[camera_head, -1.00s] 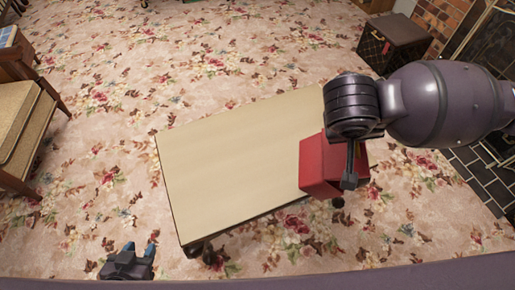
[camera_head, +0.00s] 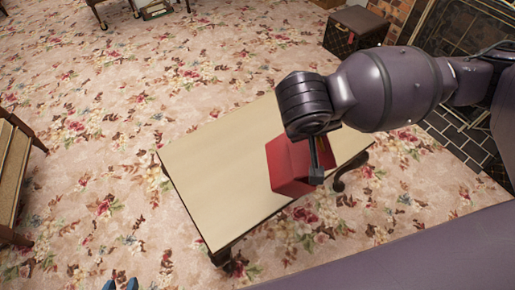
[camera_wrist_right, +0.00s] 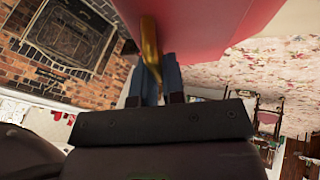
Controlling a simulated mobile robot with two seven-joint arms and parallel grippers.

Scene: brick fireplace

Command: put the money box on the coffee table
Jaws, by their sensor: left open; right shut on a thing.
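The money box is a red box (camera_head: 288,168) over the right part of the coffee table's near edge in the head view. I cannot tell whether it touches the top. The coffee table (camera_head: 215,165) has a bare cream top and dark curved legs. My right gripper (camera_head: 318,165) is shut on the money box; its blue fingers (camera_wrist_right: 160,80) close around a brass-coloured part under the red surface (camera_wrist_right: 215,25) in the right wrist view. My left gripper (camera_head: 120,284) shows only its blue fingertips at the bottom edge, apart and empty.
A dark chest (camera_head: 355,32) stands at the back right near the brick fireplace (camera_head: 392,12) and its dark tiles. A wooden chair (camera_head: 15,170) is at the left edge. Flowered carpet lies free around the table.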

